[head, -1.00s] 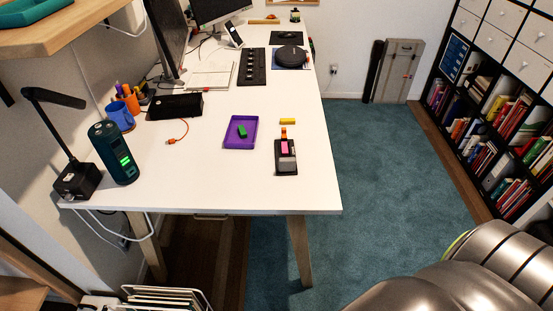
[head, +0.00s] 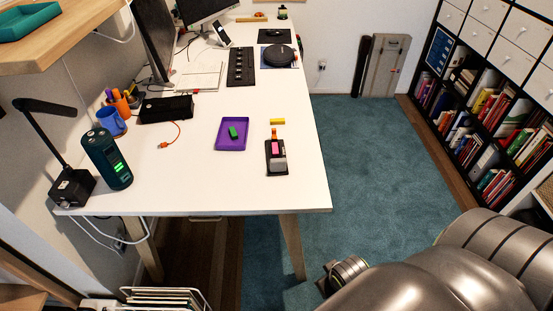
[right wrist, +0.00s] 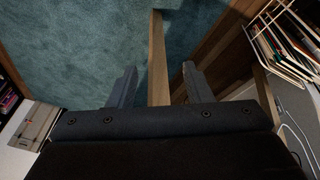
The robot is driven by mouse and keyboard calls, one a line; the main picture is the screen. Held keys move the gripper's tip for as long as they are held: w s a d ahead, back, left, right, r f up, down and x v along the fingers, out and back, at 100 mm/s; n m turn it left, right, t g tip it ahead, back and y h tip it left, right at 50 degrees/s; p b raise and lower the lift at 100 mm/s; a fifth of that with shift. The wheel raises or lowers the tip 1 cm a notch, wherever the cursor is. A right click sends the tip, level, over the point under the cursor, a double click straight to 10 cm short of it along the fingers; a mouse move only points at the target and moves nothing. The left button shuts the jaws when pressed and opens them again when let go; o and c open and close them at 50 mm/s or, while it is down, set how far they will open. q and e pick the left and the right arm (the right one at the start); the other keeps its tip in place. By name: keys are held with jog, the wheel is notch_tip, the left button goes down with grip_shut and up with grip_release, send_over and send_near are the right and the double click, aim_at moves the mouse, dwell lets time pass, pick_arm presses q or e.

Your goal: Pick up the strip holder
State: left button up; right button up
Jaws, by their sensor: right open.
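A small black and grey holder (head: 276,162) with a pink piece and an upright orange piece stands near the right edge of the white desk in the head view. I take it for the strip holder, though its details are small. A long black strip with several pale spots (head: 241,67) lies farther back. My right gripper (right wrist: 159,68) is open and empty in the right wrist view, its two fingers apart above the floor, with the holder out of that view. My left gripper is in neither current view.
On the white desk (head: 200,180), a purple tray (head: 219,146) with a green block (head: 233,133) stands left of the holder. A yellow block (head: 277,121) lies just behind it. A dark cylinder (head: 107,158) stands at left. Teal carpet (head: 370,170) is clear right of the desk.

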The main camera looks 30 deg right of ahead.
notch_tip(320, 180, up, 11)
jog(key=p, duration=0.1)
jog(key=w+d+n, duration=0.1)
jog(key=w+n, duration=0.1)
jog(key=w, duration=0.5)
jog(key=w+n+g, duration=0.1)
jog(key=w+n, duration=0.2)
jog(key=w, duration=0.4)
jog(key=w+d+r+n, duration=0.1)
jog(key=w+n, duration=0.2)
jog(key=w, duration=0.4)
jog(key=shift+w+d+r+g+y, duration=0.1)
jog(key=shift+w+d+g+y, duration=0.2)
jog(key=shift+w, duration=0.05)
jog(key=w+d+r+n, duration=0.2)
jog(key=w+r+n, duration=0.1)
jog(key=w+r, duration=0.4)
notch_tip(320, 180, up, 8)
jog(key=n+g+y, duration=0.1)
jog(key=n, duration=0.1)
send_over(278, 160)
notch_tip(278, 160, down, 8)
jog(key=b, duration=0.8)
jog(key=shift+s, duration=0.15)
notch_tip(278, 160, down, 4)
jog(key=shift+r, duration=0.15)
jog(key=shift+w+f, duration=0.2)
jog(key=shift+f, duration=2.7)
grip_shut()
